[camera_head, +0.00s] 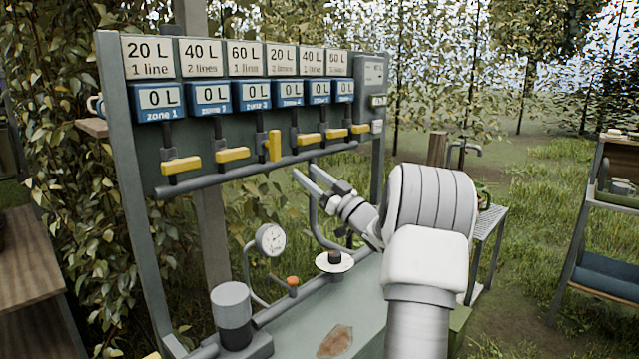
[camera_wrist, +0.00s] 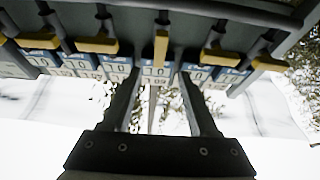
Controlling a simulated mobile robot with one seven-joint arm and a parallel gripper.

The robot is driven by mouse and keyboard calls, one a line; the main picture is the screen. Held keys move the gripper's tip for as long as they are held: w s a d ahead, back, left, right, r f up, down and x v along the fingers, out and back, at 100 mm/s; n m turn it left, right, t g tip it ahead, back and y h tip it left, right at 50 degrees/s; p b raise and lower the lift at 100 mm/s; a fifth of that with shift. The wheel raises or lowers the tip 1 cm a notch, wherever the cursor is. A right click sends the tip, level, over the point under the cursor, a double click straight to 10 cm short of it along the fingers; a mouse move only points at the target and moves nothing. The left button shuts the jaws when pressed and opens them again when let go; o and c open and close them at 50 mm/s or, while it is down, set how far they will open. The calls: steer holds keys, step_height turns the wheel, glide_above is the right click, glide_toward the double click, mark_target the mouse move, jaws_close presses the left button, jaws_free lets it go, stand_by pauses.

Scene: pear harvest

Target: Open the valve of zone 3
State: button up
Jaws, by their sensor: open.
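The zone 3 valve has a yellow handle (camera_head: 274,146) that stands upright, in line with its pipe, below the blue zone 3 meter (camera_head: 257,95) reading 0 L. The other yellow handles in the row lie crosswise. My gripper (camera_head: 304,170) is open and empty, below and right of the zone 3 handle in the head view, apart from it. In the wrist view the upright handle (camera_wrist: 162,47) lies ahead of the gap between my open fingers (camera_wrist: 160,74). How far it is from the fingertips is hard to tell.
The zone 2 handle (camera_head: 232,155) and zone 4 handle (camera_head: 308,139) sit close on either side. A grey pipe (camera_head: 230,178) runs below the valves. A pressure gauge (camera_head: 271,240) and a grey cylinder (camera_head: 232,305) stand lower down. Open grass lies to the right.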

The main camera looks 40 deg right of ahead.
steer(key=v, duration=0.3)
steer(key=shift+s+f, duration=0.15)
steer(key=shift+s, duration=0.1)
steer(key=shift+w, duration=0.1)
